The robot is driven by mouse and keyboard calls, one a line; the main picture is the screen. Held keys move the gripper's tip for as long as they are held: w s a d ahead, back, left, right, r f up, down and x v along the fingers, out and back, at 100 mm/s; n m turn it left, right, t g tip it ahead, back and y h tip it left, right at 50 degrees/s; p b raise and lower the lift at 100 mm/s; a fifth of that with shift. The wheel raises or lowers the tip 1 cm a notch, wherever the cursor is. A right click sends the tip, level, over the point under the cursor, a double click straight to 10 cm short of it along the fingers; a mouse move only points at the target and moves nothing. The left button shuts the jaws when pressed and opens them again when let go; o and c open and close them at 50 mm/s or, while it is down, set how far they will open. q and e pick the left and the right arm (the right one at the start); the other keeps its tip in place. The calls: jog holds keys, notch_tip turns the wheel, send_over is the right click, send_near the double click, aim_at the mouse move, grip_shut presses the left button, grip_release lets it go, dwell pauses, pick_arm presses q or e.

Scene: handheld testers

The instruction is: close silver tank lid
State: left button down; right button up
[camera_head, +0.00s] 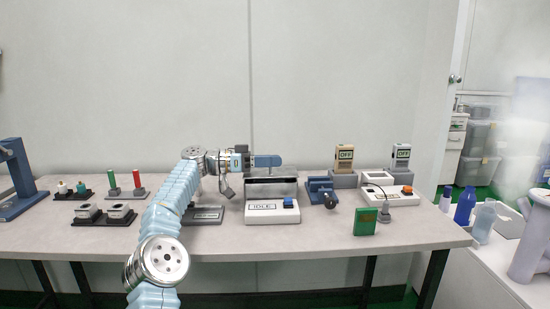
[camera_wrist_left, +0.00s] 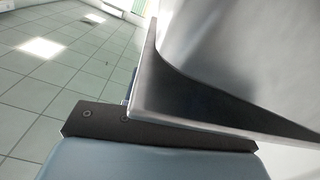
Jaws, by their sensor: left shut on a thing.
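The silver tank (camera_head: 272,188) stands on the table behind a white box. My left arm reaches in over the table, and my left gripper (camera_head: 267,161) is at the tank's top. In the left wrist view, a blue-grey finger with a dark pad (camera_wrist_left: 150,135) lies against the edge of a silver metal sheet (camera_wrist_left: 240,55), which looks like the tank lid. The gripper is shut on it. The finger hides much of the lid in the head view, so its exact angle cannot be told. My right gripper is not in view.
The white box (camera_head: 272,212) reading IDLE, with a blue button, is in front of the tank. A blue vise-like device (camera_head: 321,189) is close at its right. Two testers reading OFF (camera_head: 344,158) (camera_head: 401,156) stand behind. A green box (camera_head: 365,222) is near the front edge.

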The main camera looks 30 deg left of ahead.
aim_at(244, 175)
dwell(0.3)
pick_arm(q)
jog(key=c, duration=1)
grip_release()
jog(key=p+v, duration=0.1)
jog(key=v, duration=0.5)
jog(key=shift+s+a, duration=0.15)
jog(key=shift+a, duration=0.2)
jog(key=shift+s+a, duration=0.2)
jog(key=shift+a, duration=0.1)
jog(key=shift+s, duration=0.1)
